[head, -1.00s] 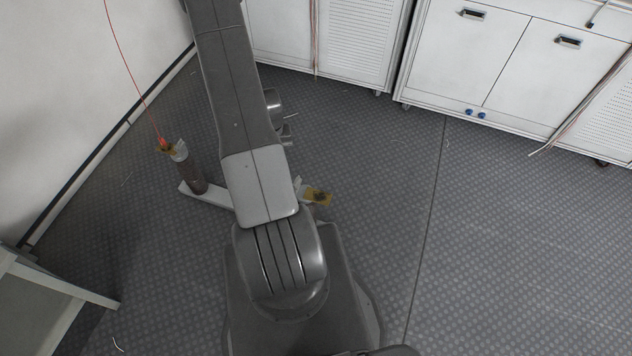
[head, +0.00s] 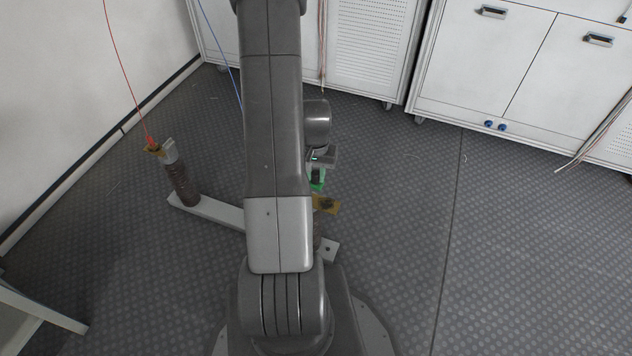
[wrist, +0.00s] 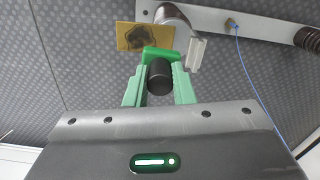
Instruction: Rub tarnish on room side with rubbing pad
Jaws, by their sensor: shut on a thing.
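My gripper (wrist: 158,92) has pale green fingers shut on the rubbing pad (wrist: 159,76), which has a black round handle and a brighter green face. In the head view, my gripper (head: 316,180) and the pad show small, just right of my arm. The tarnish (wrist: 146,37) is a dark blotch on a flat brass plate (wrist: 125,37). The plate also shows in the head view (head: 332,208), just below the gripper and partly behind my arm. In the wrist view the pad is just below the plate's edge; I cannot tell whether they touch.
A white bar (head: 213,212) carries a brown ribbed insulator (head: 183,184) at its left, with a brass plate and red wire (head: 124,72) on top. A grey metal clip (wrist: 195,53) stands beside the tarnished plate. A blue wire (wrist: 249,75) runs from a brass bolt. White cabinets (head: 480,62) stand behind.

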